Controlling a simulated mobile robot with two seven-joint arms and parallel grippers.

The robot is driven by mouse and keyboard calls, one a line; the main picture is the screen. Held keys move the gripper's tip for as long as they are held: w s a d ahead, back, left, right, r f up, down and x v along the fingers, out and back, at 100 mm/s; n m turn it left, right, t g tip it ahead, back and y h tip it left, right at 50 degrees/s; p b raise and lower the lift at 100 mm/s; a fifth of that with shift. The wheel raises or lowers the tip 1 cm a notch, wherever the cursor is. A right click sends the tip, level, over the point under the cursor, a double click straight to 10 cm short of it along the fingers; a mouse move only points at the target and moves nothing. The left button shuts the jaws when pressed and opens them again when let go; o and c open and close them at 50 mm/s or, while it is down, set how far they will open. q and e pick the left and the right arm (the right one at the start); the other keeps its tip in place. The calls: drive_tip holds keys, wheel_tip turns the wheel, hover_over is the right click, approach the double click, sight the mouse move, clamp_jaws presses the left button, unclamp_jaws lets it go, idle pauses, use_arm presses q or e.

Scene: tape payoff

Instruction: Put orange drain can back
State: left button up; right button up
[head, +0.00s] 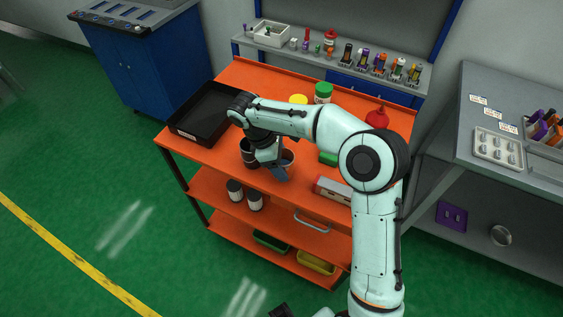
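My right arm reaches over the orange cart (222,155), and its gripper (273,168) points down at the cart's top near the front edge. A round can with a pale rim (289,158) stands right at the fingers and is partly covered by them. Its colour is hard to make out, so I cannot tell whether it is the orange drain can. A dark cylindrical can (248,156) stands just left of the fingers. Whether the fingers are open or shut on something is hidden. A dark piece at the bottom edge may be my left gripper (281,311), cut off by the frame.
A black tray (203,113) fills the cart's left end. Green-capped (323,93), yellow (299,100) and red (377,118) containers stand behind my arm. A red-and-grey box (332,189) lies at the front right.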

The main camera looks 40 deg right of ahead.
drive_tip(key=o, duration=0.4)
drive_tip(key=shift+c, duration=0.2)
use_arm(q)
drive_tip(key=r+p, duration=0.1)
drive_tip(key=w+r+p, duration=0.1)
drive_tip(key=r+p, duration=0.1)
drive_tip(key=shift+w+r, duration=0.3)
drive_tip(key=shift+w, duration=0.1)
use_arm(e)
drive_tip(key=v, duration=1.2)
drive_tip(key=shift+r, duration=0.15)
